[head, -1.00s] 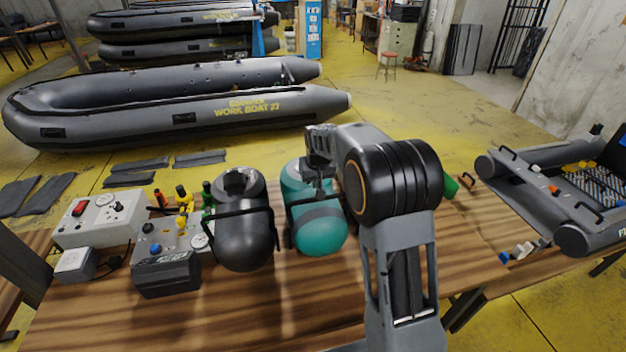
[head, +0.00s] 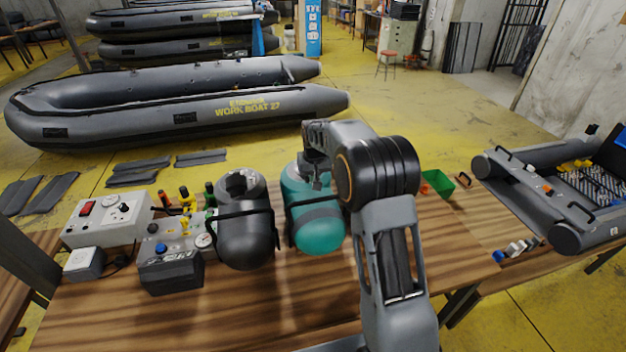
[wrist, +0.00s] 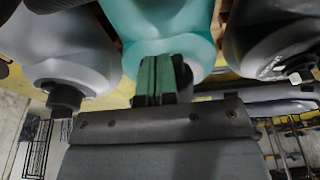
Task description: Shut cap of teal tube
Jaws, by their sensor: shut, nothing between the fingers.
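The teal tube (head: 318,235) is a fat rounded tube end with a black strap, at the middle of the table in the head view. It also shows at the top of the wrist view (wrist: 160,25). My gripper (wrist: 157,75) is shut and empty, with its green-padded fingertips at the teal tube's end, apparently close to or touching it. A dark part shows just beside the fingers, but I cannot tell whether it is the cap. The cap's state is hidden by the gripper. In the head view my gripper (head: 318,180) is over the tube's far end.
A black tube (head: 245,235) lies directly left of the teal one. Farther left are a grey control box (head: 108,220) and a dark pump box (head: 170,270). A green tray (head: 438,192) is to the right. The table's front is clear.

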